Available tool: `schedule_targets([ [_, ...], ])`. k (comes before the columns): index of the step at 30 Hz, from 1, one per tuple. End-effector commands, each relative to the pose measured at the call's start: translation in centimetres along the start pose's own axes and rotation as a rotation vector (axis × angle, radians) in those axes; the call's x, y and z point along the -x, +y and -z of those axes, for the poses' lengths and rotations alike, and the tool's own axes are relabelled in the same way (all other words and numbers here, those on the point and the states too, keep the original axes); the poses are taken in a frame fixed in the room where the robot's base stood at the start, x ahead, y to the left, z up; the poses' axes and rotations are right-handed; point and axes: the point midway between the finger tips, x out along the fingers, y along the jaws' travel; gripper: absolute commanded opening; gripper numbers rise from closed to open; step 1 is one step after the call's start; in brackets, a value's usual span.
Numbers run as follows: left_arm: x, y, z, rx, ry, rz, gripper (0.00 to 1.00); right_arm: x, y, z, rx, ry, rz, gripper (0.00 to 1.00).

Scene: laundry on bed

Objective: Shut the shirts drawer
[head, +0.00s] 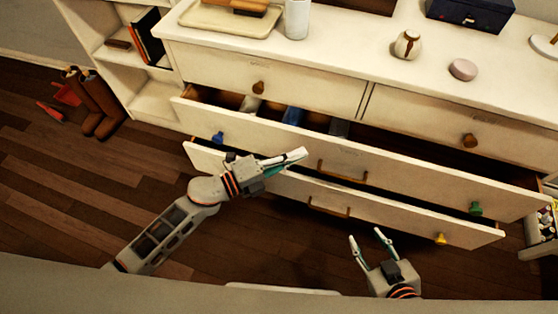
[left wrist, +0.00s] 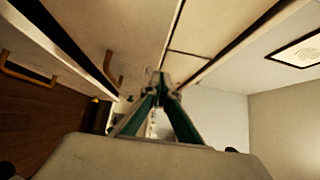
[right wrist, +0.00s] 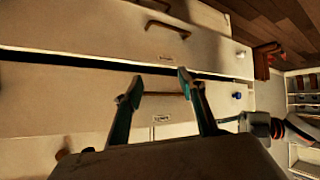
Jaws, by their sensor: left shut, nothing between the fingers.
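The white dresser has a wide middle drawer (head: 400,172) pulled out, with folded cloth (head: 292,115) inside. The wide lower drawer (head: 385,213) below it is also pulled out. Small labels sit near their handles, too small to read, so I cannot tell which is the shirts drawer. My left gripper (head: 300,155) is shut and empty near the middle drawer's front, left of its handle (head: 342,173); I cannot tell if it touches. It also shows shut in the left wrist view (left wrist: 162,80). My right gripper (head: 366,238) is open and empty in front of the lower drawer; its fingers are apart in the right wrist view (right wrist: 160,84).
The two upper drawers (head: 300,84) look closed. The dresser top holds a tray (head: 230,20), a cup (head: 297,18), a small vase (head: 407,45) and a dark blue box (head: 470,14). Boots (head: 97,105) stand on the floor at left, beside a shelf. The floor before the drawers is clear.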

Motion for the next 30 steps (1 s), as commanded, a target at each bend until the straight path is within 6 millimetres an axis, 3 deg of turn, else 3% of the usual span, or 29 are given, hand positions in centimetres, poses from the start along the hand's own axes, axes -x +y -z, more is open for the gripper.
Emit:
schedule_targets([
  [7, -2.4, 0.2, -2.2, 0.002, -0.002, -0.002, 0.0, -0.1, -0.6, -0.5, -0.008, -0.006, 0.007, 0.4],
  [15, -3.0, 0.1, -2.9, 0.003, -0.001, -0.001, 0.0, 0.0, -0.3, 0.6, -0.005, 0.012, 0.005, 0.4],
  [23, -3.0, 0.1, -3.0, 0.002, -0.002, -0.001, 0.0, 0.0, -0.1, 0.3, 0.006, 0.009, 0.007, 0.4],
  [30, -5.2, 0.3, -5.2, 0.002, -0.003, -0.001, 0.0, -0.2, -0.5, -0.9, 0.004, -0.008, 0.012, 0.4],
])
